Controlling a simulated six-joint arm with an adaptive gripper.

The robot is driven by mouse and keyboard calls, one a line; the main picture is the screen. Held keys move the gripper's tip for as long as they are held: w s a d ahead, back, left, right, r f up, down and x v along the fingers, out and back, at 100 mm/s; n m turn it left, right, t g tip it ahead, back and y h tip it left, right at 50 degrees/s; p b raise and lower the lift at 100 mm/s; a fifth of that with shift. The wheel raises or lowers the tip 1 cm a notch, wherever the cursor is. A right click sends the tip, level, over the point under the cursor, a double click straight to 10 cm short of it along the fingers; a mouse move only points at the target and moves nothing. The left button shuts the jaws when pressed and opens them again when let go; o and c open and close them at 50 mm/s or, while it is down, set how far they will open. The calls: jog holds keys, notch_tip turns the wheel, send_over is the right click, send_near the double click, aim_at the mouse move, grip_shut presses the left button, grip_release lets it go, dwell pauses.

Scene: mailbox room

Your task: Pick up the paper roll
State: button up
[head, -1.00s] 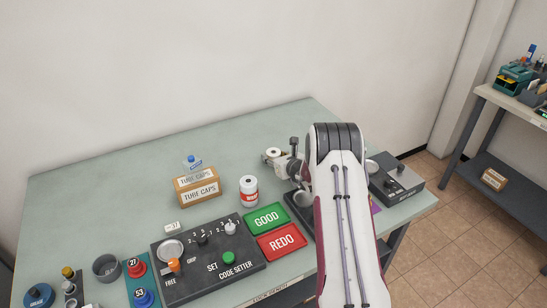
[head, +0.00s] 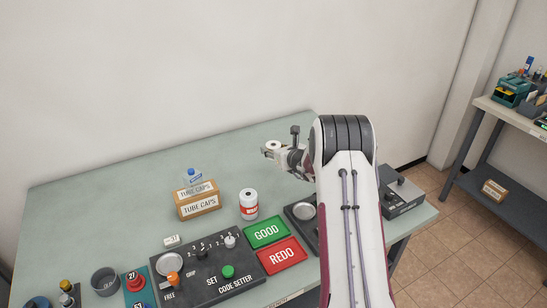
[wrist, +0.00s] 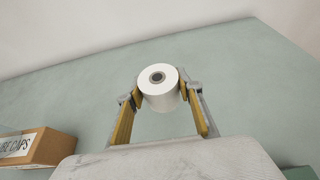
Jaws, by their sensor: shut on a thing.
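The paper roll (wrist: 159,97) is a white cylinder with a dark hollow core. In the wrist view it sits between the two fingertips of my gripper (wrist: 160,92), which touch it from both sides. My gripper is shut on it. In the head view the roll (head: 271,147) shows small at the end of my gripper (head: 276,150), above the back of the table. My arm hides part of the gripper there.
The grey-green table (head: 110,210) bears Tube Caps boxes (head: 198,197), a white jar with a red label (head: 249,204), a dark Code Setter panel (head: 208,268), a green GOOD plate (head: 266,232) and a red REDO plate (head: 281,256). The table's back left is clear.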

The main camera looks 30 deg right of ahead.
jog(key=shift+r, duration=0.55)
